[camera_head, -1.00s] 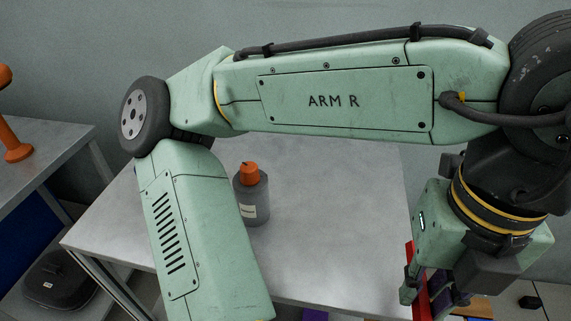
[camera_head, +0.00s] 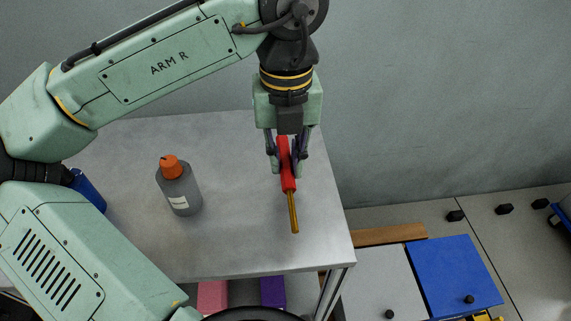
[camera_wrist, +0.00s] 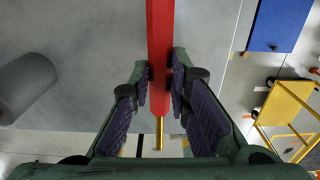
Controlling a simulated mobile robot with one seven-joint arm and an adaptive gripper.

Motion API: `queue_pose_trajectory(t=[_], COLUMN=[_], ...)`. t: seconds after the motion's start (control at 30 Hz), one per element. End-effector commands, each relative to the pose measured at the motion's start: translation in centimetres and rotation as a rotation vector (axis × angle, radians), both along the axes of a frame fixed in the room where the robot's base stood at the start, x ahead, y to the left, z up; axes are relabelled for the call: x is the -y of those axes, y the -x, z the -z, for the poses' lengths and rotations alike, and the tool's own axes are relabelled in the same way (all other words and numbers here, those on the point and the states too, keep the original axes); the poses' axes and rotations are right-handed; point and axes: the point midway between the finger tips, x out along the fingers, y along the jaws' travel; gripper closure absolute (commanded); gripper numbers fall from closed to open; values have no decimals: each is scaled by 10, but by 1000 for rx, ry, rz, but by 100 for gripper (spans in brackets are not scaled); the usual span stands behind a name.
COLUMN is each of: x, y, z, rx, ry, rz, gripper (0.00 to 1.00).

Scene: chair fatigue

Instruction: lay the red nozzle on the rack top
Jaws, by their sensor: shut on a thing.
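The red nozzle (camera_head: 288,180) has a long red body and a thin brass tip. My gripper (camera_head: 286,163) is shut on its red body. In the head view it shows over the right part of the grey rack top (camera_head: 235,235), with the brass tip towards the front. In the wrist view the nozzle (camera_wrist: 160,45) runs between the two finger pads (camera_wrist: 160,88), over the grey top (camera_wrist: 90,60). I cannot tell how high it is above the surface.
A grey bottle with an orange cap (camera_head: 180,188) stands on the top, left of the nozzle. A blue bottle (camera_head: 88,190) is partly hidden by my arm. Pink (camera_head: 213,296) and purple (camera_head: 273,292) items lie below the top. The front middle of the top is clear.

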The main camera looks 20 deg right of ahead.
Motion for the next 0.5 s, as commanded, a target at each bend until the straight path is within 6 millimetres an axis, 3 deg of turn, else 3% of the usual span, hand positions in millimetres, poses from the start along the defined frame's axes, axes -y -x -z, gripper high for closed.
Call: queue_pose_trajectory(t=[0.3,0.5], x=[-1,0], y=[-2,-2], z=[32,36], rx=[0,1], ry=[-2,1], rz=[-2,-1], gripper=[100,100])
